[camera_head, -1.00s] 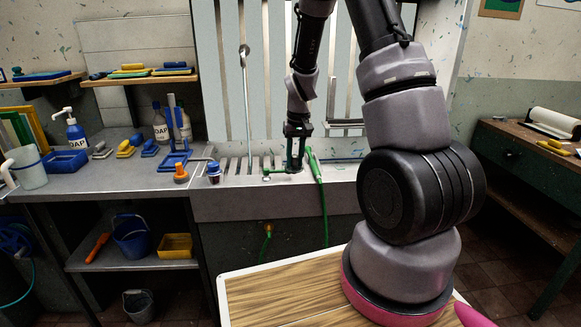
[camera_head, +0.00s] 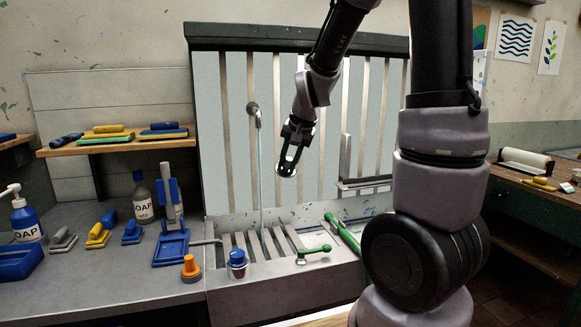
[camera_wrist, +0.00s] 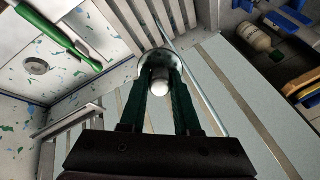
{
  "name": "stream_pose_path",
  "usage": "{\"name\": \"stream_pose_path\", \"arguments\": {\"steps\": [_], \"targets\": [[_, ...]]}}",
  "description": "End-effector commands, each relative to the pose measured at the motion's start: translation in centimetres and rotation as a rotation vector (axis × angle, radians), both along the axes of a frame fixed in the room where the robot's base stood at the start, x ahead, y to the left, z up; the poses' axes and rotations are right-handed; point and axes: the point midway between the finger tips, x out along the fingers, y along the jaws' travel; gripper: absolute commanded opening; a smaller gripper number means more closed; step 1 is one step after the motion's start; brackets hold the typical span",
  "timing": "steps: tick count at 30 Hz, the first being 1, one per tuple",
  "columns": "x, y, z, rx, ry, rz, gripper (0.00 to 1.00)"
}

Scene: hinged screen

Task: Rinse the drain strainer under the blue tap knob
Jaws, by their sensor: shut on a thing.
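My gripper (camera_head: 289,160) is shut on the drain strainer (camera_head: 286,170), a small shiny metal piece, and holds it above the trough in front of the slatted screen. The strainer also shows between the fingertips in the wrist view (camera_wrist: 158,82). The blue tap knob (camera_head: 237,259) stands on the trough's front left edge, below and left of my gripper. A wall spout (camera_head: 254,110) is left of my gripper, and a thin pale stream (camera_head: 261,170) runs down from it to the slats. The strainer is right of this stream, apart from it.
An orange knob (camera_head: 190,267) stands left of the blue one. A green lever (camera_head: 314,251) and a green hose handle (camera_head: 343,234) lie at the trough's right. A blue stand (camera_head: 171,245) and soap bottles are on the left counter. A metal ledge (camera_head: 365,184) juts from the screen.

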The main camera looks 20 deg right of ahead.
Motion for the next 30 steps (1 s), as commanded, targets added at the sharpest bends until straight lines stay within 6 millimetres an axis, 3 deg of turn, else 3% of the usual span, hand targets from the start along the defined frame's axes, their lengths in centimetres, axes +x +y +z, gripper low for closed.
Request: {"name": "stream_pose_path", "arguments": {"steps": [30], "targets": [[9.6, 2.6, -2.1, -0.002, 0.002, 0.003, 0.00]]}}
